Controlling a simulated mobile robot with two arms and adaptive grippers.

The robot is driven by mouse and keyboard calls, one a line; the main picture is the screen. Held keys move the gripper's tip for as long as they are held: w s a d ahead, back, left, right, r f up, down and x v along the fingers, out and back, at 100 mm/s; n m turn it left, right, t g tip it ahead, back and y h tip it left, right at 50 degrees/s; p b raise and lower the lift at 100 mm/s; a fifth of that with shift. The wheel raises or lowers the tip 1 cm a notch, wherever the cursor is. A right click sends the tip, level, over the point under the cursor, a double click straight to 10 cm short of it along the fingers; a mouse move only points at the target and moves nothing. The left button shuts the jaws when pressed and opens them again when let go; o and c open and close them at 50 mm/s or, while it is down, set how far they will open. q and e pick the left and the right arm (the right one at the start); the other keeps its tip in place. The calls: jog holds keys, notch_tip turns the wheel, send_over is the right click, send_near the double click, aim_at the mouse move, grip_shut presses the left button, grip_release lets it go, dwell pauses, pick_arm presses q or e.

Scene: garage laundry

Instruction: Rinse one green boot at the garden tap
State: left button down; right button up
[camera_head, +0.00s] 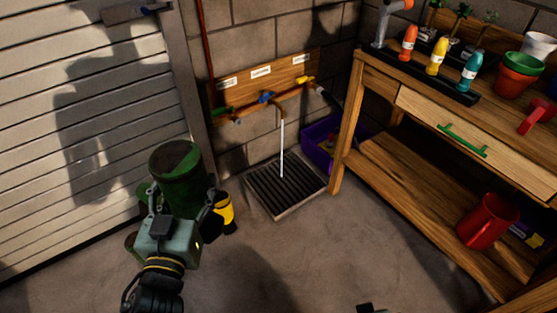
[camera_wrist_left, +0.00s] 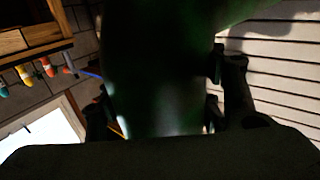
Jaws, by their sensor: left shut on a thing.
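A green boot (camera_head: 178,177) is held upright by my left gripper (camera_head: 183,200), with one finger on each side of it. In the left wrist view the boot (camera_wrist_left: 155,70) fills the middle as a dark green shape. The garden tap (camera_head: 279,107) is on the back wall, right of the boot, with a blue handle (camera_head: 267,97). A white water stream (camera_head: 282,150) falls from it onto a drain grate (camera_head: 262,190). The boot is left of the grate, apart from the stream. A small dark part at the bottom edge may be my right gripper (camera_head: 371,309); its jaws are hidden.
A yellow and black object (camera_head: 225,211) stands right beside the boot. A purple crate (camera_head: 316,153) sits behind the grate, near a wooden workbench (camera_head: 350,120) with bottles and pots. A red watering can (camera_head: 488,220) stands on its lower shelf. The middle floor is clear.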

pick_arm(q)
jog(key=shift+a+r, duration=0.1)
jog(key=shift+a, duration=0.05)
jog(key=shift+s+d, duration=0.15)
jog(key=shift+d, duration=0.45)
pick_arm(e)
jog(key=shift+w+a+r, duration=0.1)
jog(key=shift+w+r, duration=0.05)
jog(key=shift+w, duration=0.2)
pick_arm(q)
jog(key=shift+a, duration=0.15)
jog(key=shift+a, duration=0.35)
jog(key=shift+a+p, duration=0.1)
jog(key=shift+p, duration=0.2)
pick_arm(e)
jog(key=shift+s+f, duration=0.25)
jog(key=shift+f, duration=0.35)
jog(key=shift+s+f, duration=0.2)
jog(key=shift+f, duration=0.4)
jog(key=shift+w+r, duration=0.1)
pick_arm(q)
jog(key=shift+d, duration=0.6)
pick_arm(e)
jog(key=shift+w+r, duration=0.1)
jog(key=shift+r, duration=0.05)
pick_arm(q)
jog(key=shift+a, duration=0.15)
